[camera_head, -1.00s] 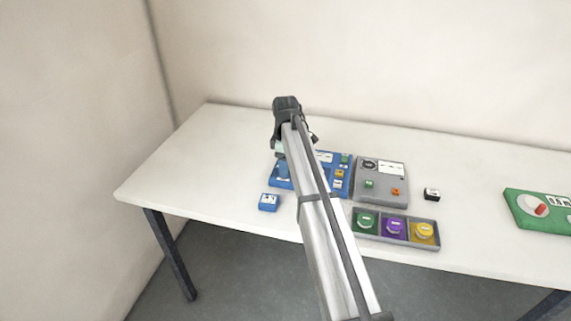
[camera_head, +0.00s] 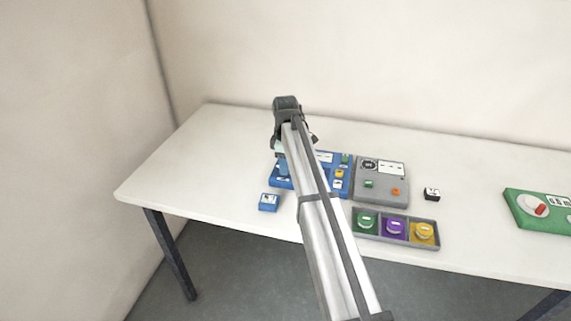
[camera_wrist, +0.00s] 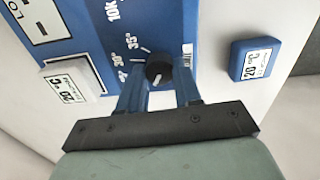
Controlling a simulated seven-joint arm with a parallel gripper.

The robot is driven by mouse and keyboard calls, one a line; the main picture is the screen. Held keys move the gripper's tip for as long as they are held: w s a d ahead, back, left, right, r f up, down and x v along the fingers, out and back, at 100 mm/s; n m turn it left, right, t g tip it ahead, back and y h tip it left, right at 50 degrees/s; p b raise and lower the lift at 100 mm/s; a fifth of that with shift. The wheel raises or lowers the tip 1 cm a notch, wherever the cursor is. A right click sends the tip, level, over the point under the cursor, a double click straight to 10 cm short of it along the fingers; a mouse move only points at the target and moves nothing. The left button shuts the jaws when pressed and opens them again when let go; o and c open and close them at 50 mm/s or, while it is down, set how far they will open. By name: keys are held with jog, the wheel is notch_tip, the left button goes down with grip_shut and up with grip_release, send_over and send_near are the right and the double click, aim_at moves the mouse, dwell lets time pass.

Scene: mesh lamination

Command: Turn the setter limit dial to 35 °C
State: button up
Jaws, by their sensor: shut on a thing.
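The setter limit dial is a small black knob (camera_wrist: 157,68) on the blue setter panel (camera_wrist: 165,20), seen in the wrist view. White ticks and numbers, 35 and 30 among them, run along its left side. A pale line shows on the knob's near edge, but I cannot read its setting surely. My gripper (camera_wrist: 160,83) has its two blue fingers shut on the knob, one on each side. In the head view the blue setter (camera_head: 325,157) is partly covered by my arm, and the dial is hidden.
A blue block marked 20 °C (camera_wrist: 254,60) lies beside the setter; a white 20 °C label block (camera_wrist: 73,82) is on the other side. In the head view a grey device (camera_head: 381,185), a three-pocket tray (camera_head: 372,239), a black block (camera_head: 431,194) and a green board (camera_head: 540,222) stand rightward.

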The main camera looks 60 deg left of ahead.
jog(key=shift+m, duration=0.4)
jog(key=m, duration=0.4)
jog(key=shift+m, duration=0.4)
jog(key=m, duration=1.2)
jog(key=shift+m, duration=0.3)
jog(key=m, duration=0.5)
jog(key=shift+m, duration=0.3)
jog(key=o, duration=1)
jog(key=shift+o, duration=0.2)
